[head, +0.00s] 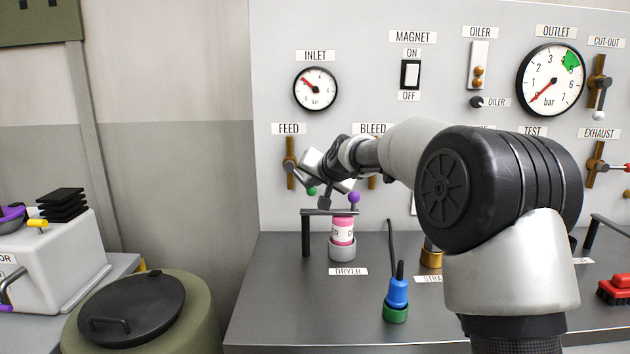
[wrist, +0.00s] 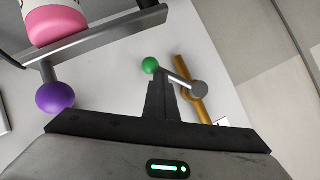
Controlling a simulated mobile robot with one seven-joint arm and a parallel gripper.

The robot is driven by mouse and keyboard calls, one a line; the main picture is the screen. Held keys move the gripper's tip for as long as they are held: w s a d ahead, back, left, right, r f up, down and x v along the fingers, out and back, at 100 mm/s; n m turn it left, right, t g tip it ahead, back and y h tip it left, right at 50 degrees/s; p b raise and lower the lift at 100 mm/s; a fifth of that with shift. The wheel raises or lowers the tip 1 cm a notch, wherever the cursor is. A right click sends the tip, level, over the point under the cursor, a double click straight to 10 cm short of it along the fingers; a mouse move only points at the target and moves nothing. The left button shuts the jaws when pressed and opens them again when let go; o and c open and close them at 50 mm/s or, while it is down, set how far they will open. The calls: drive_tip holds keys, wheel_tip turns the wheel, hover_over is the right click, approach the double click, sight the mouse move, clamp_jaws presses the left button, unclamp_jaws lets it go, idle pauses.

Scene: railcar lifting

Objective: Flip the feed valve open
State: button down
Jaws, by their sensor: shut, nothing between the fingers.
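The feed valve is a brass vertical pipe (head: 290,150) under the FEED label, at the left of the panel. It also shows in the wrist view (wrist: 184,72), with a grey hub and a short lever (wrist: 178,77) set across the pipe. The lever ends in a green ball (wrist: 150,65); the ball shows beside my gripper in the head view (head: 312,191). My gripper (head: 324,203) is shut and empty in front of the panel, just right of the valve. In the wrist view its fingertips (wrist: 157,84) are right by the green ball; I cannot tell whether they touch.
A purple ball (head: 354,197) on the dark dryer clamp bar (head: 318,212) is close to my gripper, above the pink dryer canister (head: 342,232). A blue-topped plug (head: 397,292) stands on the bench. My arm hides part of the BLEED valve (head: 372,182).

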drive_tip(key=shift+a+f, duration=0.25)
drive_tip(key=shift+f, duration=0.4)
drive_tip(key=shift+a+f, duration=0.25)
drive_tip(key=shift+f, duration=0.35)
drive_tip(key=shift+a+f, duration=0.7)
drive_tip(key=shift+a, duration=0.25)
drive_tip(key=shift+a+f, duration=0.15)
drive_tip(key=b+v, duration=0.1)
drive_tip(key=v, duration=1.6)
drive_tip(key=shift+r, duration=0.5)
